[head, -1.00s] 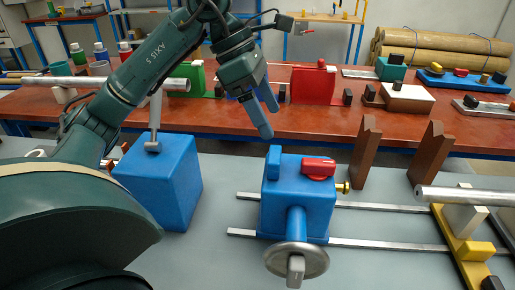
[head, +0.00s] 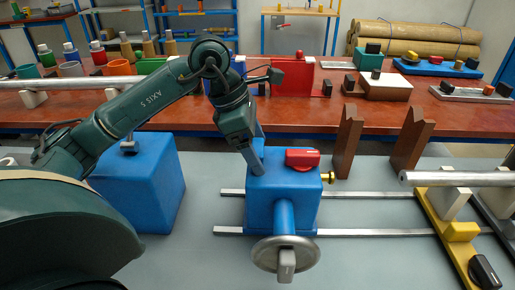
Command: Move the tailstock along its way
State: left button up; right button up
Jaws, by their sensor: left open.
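The tailstock (head: 283,205) is a blue block astride two parallel metal rails (head: 372,234). It has a red lever (head: 302,159) on top, a grey handwheel (head: 285,255) at the front and a small brass tip on its right. My left gripper (head: 256,156) is open, pointing down at the top left of the tailstock, where its upright blue grip stands. The fingers overlap that grip in the picture, and I cannot tell whether they touch it. My right gripper is not in view.
A large blue block (head: 138,190) stands left of the tailstock. Two brown wooden uprights (head: 347,143) stand behind the rails. A metal bar (head: 455,178) rests on a yellow-based support (head: 447,235) at right. The rails between tailstock and support are clear.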

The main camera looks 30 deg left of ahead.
pick_arm(q)
jog(key=shift+d+f, duration=0.1)
jog(key=shift+f, duration=0.25)
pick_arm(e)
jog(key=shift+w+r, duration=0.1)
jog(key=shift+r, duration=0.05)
pick_arm(q)
jog(key=shift+c, duration=0.3)
